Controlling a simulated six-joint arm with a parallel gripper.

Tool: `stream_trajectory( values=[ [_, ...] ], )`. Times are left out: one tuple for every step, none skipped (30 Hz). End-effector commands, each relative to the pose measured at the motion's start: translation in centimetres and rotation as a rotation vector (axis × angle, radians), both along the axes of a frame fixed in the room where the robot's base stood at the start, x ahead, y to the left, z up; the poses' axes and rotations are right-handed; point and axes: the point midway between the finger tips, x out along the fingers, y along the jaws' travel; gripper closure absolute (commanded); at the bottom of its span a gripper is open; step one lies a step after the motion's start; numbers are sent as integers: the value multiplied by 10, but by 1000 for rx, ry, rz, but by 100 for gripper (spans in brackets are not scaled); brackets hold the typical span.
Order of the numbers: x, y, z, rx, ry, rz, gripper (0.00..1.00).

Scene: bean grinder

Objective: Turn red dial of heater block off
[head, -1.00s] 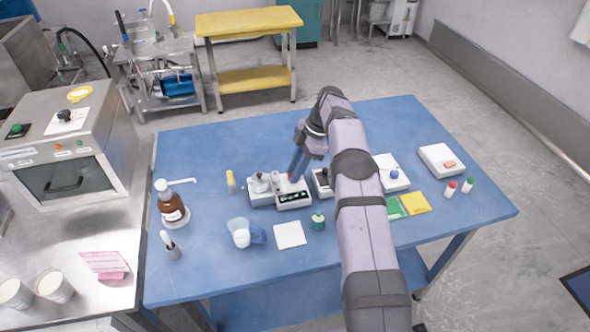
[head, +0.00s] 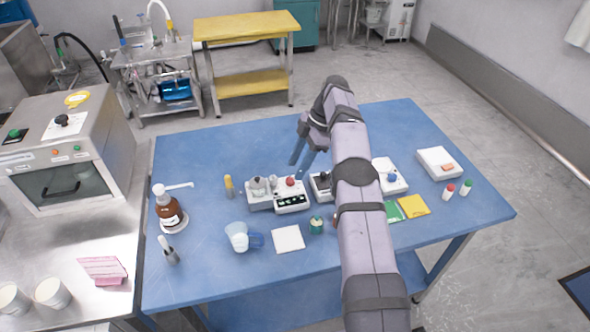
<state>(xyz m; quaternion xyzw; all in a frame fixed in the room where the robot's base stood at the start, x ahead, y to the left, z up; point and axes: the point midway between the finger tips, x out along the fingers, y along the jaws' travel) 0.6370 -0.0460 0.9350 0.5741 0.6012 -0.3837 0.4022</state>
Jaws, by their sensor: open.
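The heater block (head: 291,205) is a small white unit with a dark front panel, in the middle of the blue table. Its red dial (head: 290,182) shows on top and is uncovered. Which way the dial is turned is too small to tell. My gripper (head: 301,164) is open and empty, with its blue fingers apart, just behind and slightly right of the red dial. The fingers appear clear of the dial.
A grey-white device (head: 259,191) adjoins the heater block on the left. A unit with a black knob (head: 321,183) stands close on its right, partly behind my arm. A blue-handled beaker (head: 238,236), a white pad (head: 288,238) and a green-capped bottle (head: 317,225) lie in front.

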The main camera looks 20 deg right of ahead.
Motion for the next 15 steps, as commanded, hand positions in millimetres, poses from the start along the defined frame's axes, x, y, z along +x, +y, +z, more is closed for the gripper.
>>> stream_trajectory(
  values=[
    [0, -3, 7, -1, -3, -1, 58],
    [0, -4, 10, -1, -1, -1, 58],
    [0, -5, 16, 0, 2, -1, 58],
    [0, -5, 18, 0, 2, -1, 58],
    [0, -6, 20, 0, 2, -1, 58],
    [0, -7, 21, 0, 2, -1, 58],
    [0, -8, 23, 0, 2, -1, 58],
    [0, -8, 24, 0, 2, -1, 58],
    [0, -9, 25, 0, 2, -1, 58],
    [0, -10, 26, 0, 2, -1, 58],
    [0, -10, 27, 0, 2, -1, 58],
    [0, -11, 28, 0, 2, -1, 58],
    [0, -11, 28, 0, 2, -1, 58],
    [0, -11, 28, 0, 2, -1, 58],
    [0, -12, 28, 0, 1, -1, 58]
  ],
)
